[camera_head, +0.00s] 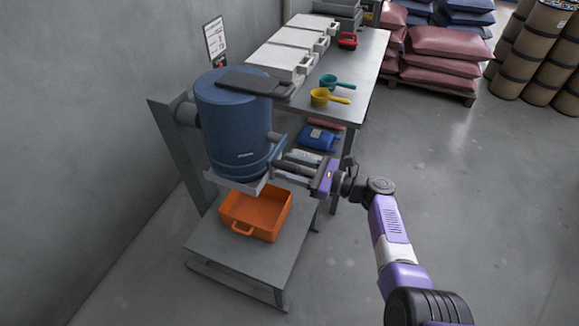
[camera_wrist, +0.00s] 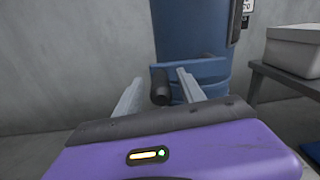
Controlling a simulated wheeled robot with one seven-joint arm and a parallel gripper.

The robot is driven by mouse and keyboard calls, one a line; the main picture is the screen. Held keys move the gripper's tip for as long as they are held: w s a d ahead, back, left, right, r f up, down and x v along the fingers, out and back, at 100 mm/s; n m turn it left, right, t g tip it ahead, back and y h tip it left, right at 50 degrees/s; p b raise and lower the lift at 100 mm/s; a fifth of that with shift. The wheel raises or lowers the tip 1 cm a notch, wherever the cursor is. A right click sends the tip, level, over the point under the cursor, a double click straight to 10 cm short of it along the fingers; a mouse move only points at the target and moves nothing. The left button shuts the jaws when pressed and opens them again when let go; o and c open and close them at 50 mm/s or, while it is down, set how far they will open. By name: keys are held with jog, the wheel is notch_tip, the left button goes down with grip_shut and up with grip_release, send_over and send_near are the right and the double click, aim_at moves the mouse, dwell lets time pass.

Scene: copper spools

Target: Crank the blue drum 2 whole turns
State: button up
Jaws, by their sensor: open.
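The blue drum (camera_head: 233,125) hangs upright on a grey stand beside the wall, with a dark lid piece at its top. In the wrist view the drum (camera_wrist: 190,30) is straight ahead. A blue crank bar (camera_wrist: 205,68) crosses its lower front, and a dark crank grip (camera_wrist: 160,86) points toward me from the bar's left end. My gripper (camera_head: 287,164) is at the drum's lower right side. In the wrist view its open fingers (camera_wrist: 158,92) lie to either side of the grip, with gaps showing. Whether they touch it cannot be told.
An orange bin (camera_head: 256,212) sits on the stand's base (camera_head: 205,244) under the drum. A metal table (camera_head: 352,85) behind holds white boxes (camera_head: 283,60), a yellow scoop (camera_head: 322,97) and a teal scoop (camera_head: 330,81).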

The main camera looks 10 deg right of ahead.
jog(key=shift+d, duration=0.1)
jog(key=v, duration=0.7)
jog(key=shift+s+d, duration=0.2)
jog(key=shift+d, duration=0.05)
jog(key=d+f+b, duration=0.3)
jog(key=f+b, duration=0.1)
jog(key=b, duration=0.2)
jog(key=shift+n, duration=0.4)
jog(key=r+b, duration=0.1)
jog(key=a+r, duration=0.1)
jog(key=a+r+b, duration=0.1)
jog(key=r, duration=0.1)
jog(key=shift+s+a+b, duration=0.15)
jog(key=shift+s+b, duration=0.15)
jog(key=shift+s, duration=0.05)
jog(key=shift+x, duration=3.8)
